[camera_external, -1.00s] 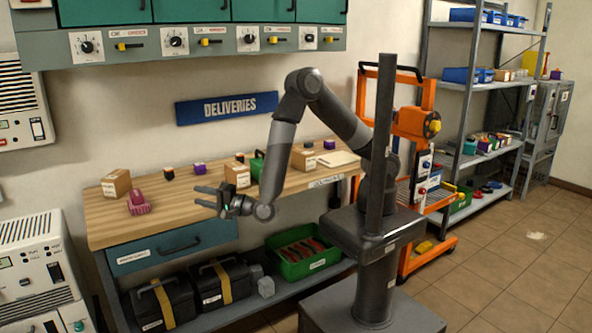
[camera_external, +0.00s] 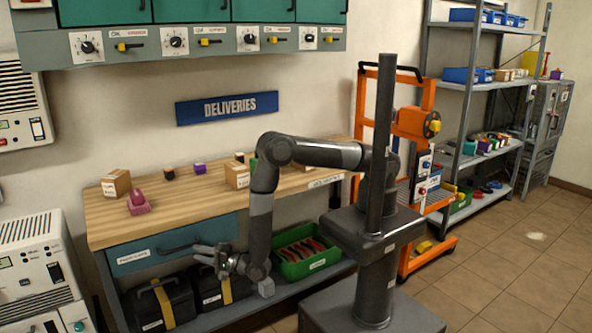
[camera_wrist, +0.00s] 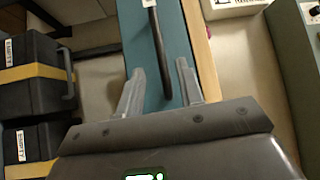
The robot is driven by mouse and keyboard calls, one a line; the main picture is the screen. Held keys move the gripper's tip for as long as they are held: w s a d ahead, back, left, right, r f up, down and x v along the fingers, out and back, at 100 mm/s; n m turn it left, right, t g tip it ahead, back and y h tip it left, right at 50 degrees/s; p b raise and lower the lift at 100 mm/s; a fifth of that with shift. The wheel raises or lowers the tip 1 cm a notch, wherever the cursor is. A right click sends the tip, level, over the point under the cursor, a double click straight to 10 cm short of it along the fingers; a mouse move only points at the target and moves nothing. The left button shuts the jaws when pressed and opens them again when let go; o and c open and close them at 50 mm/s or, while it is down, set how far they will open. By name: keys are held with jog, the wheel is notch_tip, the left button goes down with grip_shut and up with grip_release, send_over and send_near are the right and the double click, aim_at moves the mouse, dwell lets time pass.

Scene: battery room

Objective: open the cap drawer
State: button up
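The cap drawer (camera_external: 150,253) is a blue-green front under the wooden bench top at its left end, with a dark bar handle (camera_external: 182,247) and a white label. It looks shut. In the wrist view the drawer front (camera_wrist: 178,50) runs up the picture and its handle (camera_wrist: 158,50) lies ahead of the fingers. My gripper (camera_external: 203,258) is open and empty, just right of and below the handle in the external view. In the wrist view my gripper (camera_wrist: 160,88) has its two fingers apart, with the handle's near end between them. I cannot tell whether they touch it.
Black boxes with yellow straps (camera_external: 162,303) stand on the lower shelf below the drawer. A green crate (camera_external: 322,268) stands beside them. The wooden bench top (camera_external: 190,208) above holds cartons and a pink object (camera_external: 138,203). A white machine (camera_external: 38,270) stands at the left.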

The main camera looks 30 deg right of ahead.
aim_at(182, 247)
jog(key=x, duration=0.7)
jog(key=shift+w+a+r, duration=0.1)
jog(key=shift+w+a, duration=0.1)
jog(key=shift+w, duration=0.1)
jog(key=shift+c, duration=0.2)
grip_shut()
